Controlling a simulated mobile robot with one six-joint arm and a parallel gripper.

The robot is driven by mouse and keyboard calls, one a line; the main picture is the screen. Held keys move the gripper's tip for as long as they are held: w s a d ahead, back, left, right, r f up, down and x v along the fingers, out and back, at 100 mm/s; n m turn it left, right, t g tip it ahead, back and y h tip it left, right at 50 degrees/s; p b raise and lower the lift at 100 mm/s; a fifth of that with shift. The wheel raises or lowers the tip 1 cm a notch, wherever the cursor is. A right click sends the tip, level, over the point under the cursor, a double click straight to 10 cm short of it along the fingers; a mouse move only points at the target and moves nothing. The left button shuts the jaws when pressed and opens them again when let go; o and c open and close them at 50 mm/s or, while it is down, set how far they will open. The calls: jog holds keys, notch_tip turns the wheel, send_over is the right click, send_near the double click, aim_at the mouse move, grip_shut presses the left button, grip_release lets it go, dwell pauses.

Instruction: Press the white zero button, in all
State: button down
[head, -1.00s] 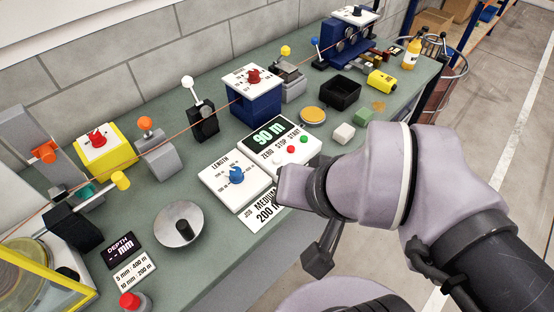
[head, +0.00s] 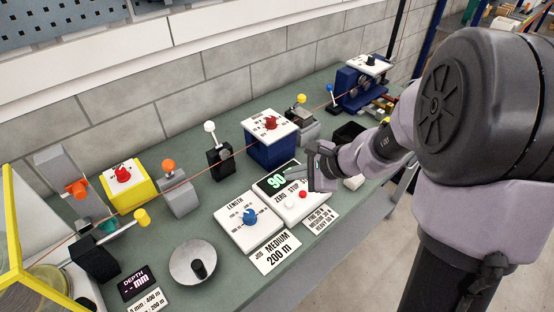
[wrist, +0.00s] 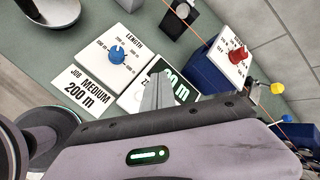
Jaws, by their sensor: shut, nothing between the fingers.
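The white zero button (head: 289,208) sits on the sloped white counter box (head: 269,197), below the word ZERO. The red stop button (head: 303,194) is beside it to the right. The green start button is hidden behind my gripper. The display (head: 273,183) is partly covered and shows 90. My gripper (head: 311,184) is shut and empty, over the right end of the box, right of and above the white button. In the wrist view my shut fingers (wrist: 157,92) cross the display (wrist: 178,84), and the buttons are hidden. I cannot tell whether the fingertips touch the box.
The length panel with a blue knob (head: 249,217) adjoins the box on the left. A job card (head: 277,252) lies in front. A blue block with a red knob (head: 270,124) stands behind. A black tray (head: 347,133) is to the right, near my arm. A metal dish (head: 194,262) stands front left.

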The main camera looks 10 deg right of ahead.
jog(key=shift+w+d+f, duration=0.1)
jog(key=shift+d+f, duration=0.05)
jog(key=b, duration=0.7)
send_over(292, 205)
notch_tip(292, 205, down, 8)
jog(key=shift+f, duration=0.45)
jog(key=shift+b, duration=0.3)
dwell(1.2)
jog(key=shift+f+b, duration=0.4)
jog(key=shift+b, duration=0.05)
